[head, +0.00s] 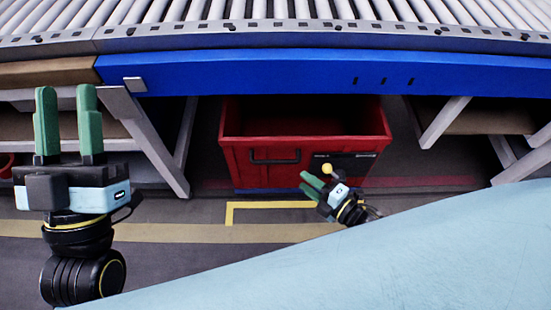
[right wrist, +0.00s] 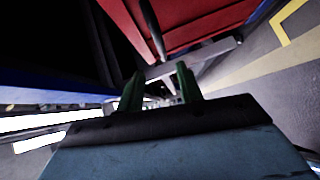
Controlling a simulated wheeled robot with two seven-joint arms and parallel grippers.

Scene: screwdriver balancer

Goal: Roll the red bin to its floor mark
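The red bin (head: 255,172) stands upright on the floor under the blue beam, with a dark handle (head: 275,160) on its front. A yellow corner mark (head: 270,205) lies on the floor just in front of the bin; it also shows in the right wrist view (right wrist: 283,22). My right gripper (head: 309,183) is in front of the bin's lower right. In the right wrist view its fingers (right wrist: 160,88) are apart with nothing seen held, and the red bin (right wrist: 190,25) is beyond them. My left gripper (head: 67,120) is open and empty, far left of the bin.
A blue beam (head: 300,72) and roller conveyor (head: 270,12) run above the bin. Slanted grey legs (head: 150,140) stand on both sides. A small yellow ball (head: 327,168) shows beside my right gripper.

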